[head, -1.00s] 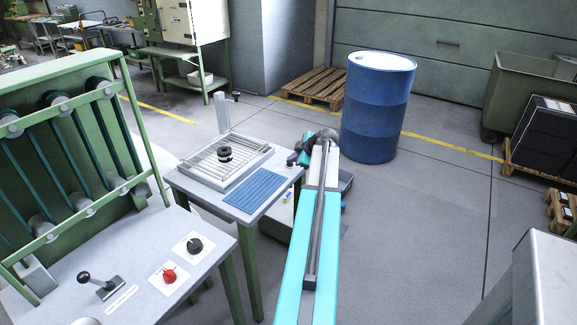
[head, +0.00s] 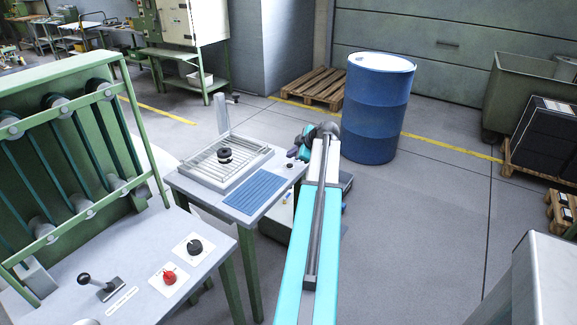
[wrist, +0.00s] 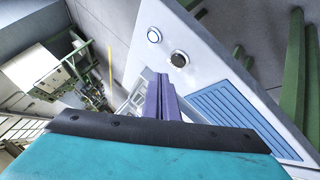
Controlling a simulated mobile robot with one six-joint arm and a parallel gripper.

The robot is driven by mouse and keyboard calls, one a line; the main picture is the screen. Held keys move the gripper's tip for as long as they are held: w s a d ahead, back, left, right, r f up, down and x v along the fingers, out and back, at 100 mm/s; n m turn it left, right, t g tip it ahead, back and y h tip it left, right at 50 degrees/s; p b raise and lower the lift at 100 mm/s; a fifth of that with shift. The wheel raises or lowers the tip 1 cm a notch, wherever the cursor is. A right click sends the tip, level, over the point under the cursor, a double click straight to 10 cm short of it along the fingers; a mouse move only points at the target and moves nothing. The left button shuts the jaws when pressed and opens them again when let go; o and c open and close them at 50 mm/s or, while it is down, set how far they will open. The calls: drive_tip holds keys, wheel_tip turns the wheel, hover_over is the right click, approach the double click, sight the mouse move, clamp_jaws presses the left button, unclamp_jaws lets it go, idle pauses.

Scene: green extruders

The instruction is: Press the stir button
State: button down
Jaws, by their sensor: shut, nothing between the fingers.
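I see no readable label, so I cannot tell which one is the stir button. My gripper (wrist: 160,78) has its purple fingers together and empty. In the picture its tips lie just below and left of the dark button; I see no contact. In the head view my gripper (head: 293,153) is over the right back corner of the small table (head: 215,196), where a small dark spot shows.
The table bears a wire-grid tray (head: 238,163) with a black knobbed part and a blue ribbed mat (head: 254,192). A green machine (head: 150,175) with a red knob (head: 169,276) and a black knob (head: 194,246) stands left. A blue drum (head: 377,110) stands behind my arm.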

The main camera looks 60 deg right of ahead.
wheel_tip(320, 180, up, 3)
drive_tip(key=shift+r+p, duration=0.2)
drive_tip(key=shift+p, duration=0.15)
idle(0.7)
